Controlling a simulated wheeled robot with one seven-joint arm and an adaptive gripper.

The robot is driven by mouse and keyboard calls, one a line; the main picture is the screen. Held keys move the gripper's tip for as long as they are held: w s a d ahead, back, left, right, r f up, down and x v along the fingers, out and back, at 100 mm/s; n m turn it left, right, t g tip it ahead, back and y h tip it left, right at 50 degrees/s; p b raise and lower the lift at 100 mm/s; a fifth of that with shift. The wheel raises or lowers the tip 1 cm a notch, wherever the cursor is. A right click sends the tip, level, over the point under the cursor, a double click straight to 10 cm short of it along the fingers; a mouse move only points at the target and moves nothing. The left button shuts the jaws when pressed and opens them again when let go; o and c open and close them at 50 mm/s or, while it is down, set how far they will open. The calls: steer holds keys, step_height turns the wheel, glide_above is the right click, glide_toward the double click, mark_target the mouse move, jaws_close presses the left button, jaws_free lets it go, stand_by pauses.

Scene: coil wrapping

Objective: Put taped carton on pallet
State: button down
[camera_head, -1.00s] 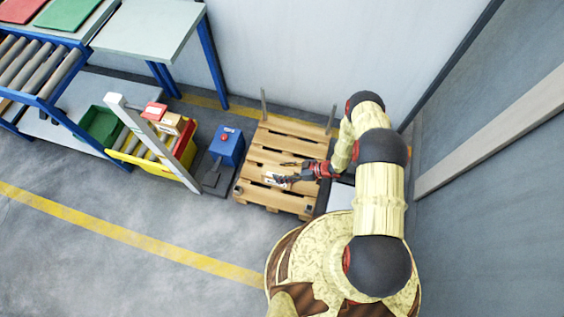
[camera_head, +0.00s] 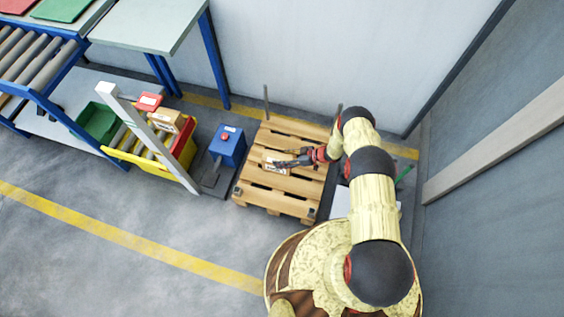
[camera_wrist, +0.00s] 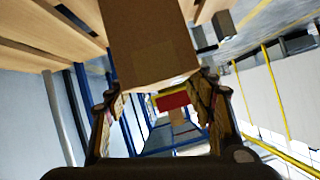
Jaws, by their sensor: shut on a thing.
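The brown carton (camera_head: 271,160) is over the middle of the wooden pallet (camera_head: 291,187) in the head view. My gripper (camera_head: 287,161) is shut on it from the right. In the wrist view the carton (camera_wrist: 150,45) is between the two fingers of my gripper (camera_wrist: 160,90), with a plain brown face towards the camera. Pallet slats (camera_wrist: 50,35) show at the upper left there. I cannot tell whether the carton touches the pallet. Its tape is not clear.
The pallet has upright posts (camera_head: 266,101) at its back corners. Left of it stand a blue box with a red button (camera_head: 227,146) and a yellow bin with boxes (camera_head: 137,161). The pallet's other slats look bare. A wall is close behind.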

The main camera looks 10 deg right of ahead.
steer(key=shift+f, duration=1.2)
steer(key=c, duration=0.7)
jaws_free()
steer(key=shift+s, duration=0.1)
steer(key=shift+c, duration=0.2)
